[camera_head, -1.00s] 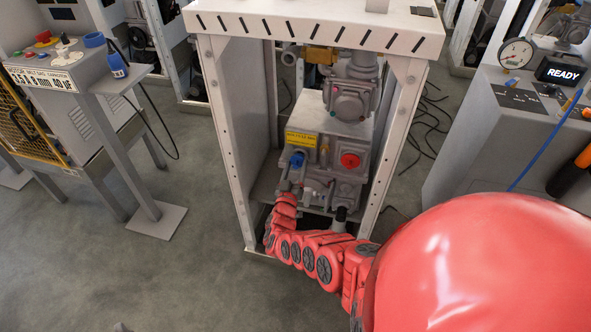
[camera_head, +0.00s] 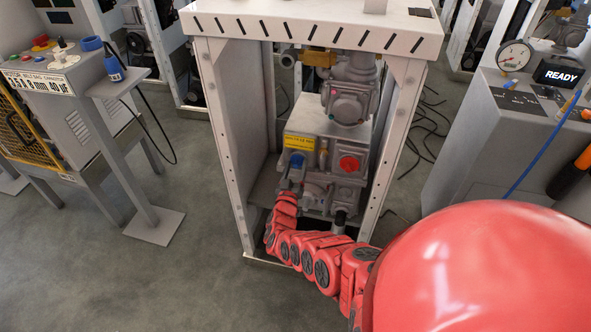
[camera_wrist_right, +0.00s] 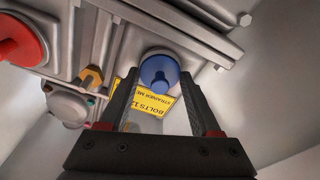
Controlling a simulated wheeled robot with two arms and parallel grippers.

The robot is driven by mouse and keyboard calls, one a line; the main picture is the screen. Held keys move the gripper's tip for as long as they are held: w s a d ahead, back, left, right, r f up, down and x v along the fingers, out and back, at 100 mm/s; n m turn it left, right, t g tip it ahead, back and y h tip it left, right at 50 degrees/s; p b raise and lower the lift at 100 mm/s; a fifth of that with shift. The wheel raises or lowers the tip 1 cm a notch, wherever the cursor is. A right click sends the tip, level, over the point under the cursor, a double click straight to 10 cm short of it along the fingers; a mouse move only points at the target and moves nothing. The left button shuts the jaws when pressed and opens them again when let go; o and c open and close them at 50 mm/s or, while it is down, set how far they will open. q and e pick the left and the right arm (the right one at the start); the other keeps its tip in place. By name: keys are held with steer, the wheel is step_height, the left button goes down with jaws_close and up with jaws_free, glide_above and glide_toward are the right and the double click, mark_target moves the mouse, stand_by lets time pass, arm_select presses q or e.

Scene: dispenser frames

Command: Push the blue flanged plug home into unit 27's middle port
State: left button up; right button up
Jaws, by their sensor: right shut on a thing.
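The blue flanged plug (camera_head: 297,160) is on the left front of the grey machine inside the white frame, just below a yellow label. It also shows in the right wrist view (camera_wrist_right: 160,75), its round flange facing the grey body. My right gripper (camera_head: 292,174) reaches up to it from below. In the wrist view its two dark fingers (camera_wrist_right: 159,80) lie on either side of the plug and are shut on it. The port behind the flange is hidden, and I cannot tell how deep the plug sits. No unit number is readable. My left gripper is out of view.
A red knob (camera_head: 349,164) and a brass fitting (camera_head: 323,154) sit right of the plug. The white frame's posts (camera_head: 232,150) stand close on both sides of my right arm. A grey console (camera_head: 500,130) stands right, a cart (camera_head: 75,105) left.

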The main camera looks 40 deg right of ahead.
steer(key=shift+w+d, duration=0.1)
steer(key=shift+d, duration=0.05)
steer(key=o, duration=1.4)
steer(key=shift+r+p+v, duration=0.2)
steer(key=shift+p+v, duration=0.9)
steer(key=shift+v, duration=0.15)
steer(key=shift+p+v, duration=1.65)
steer(key=shift+v, duration=1.1)
steer(key=shift+w+r, duration=0.1)
steer(key=shift+r, duration=0.1)
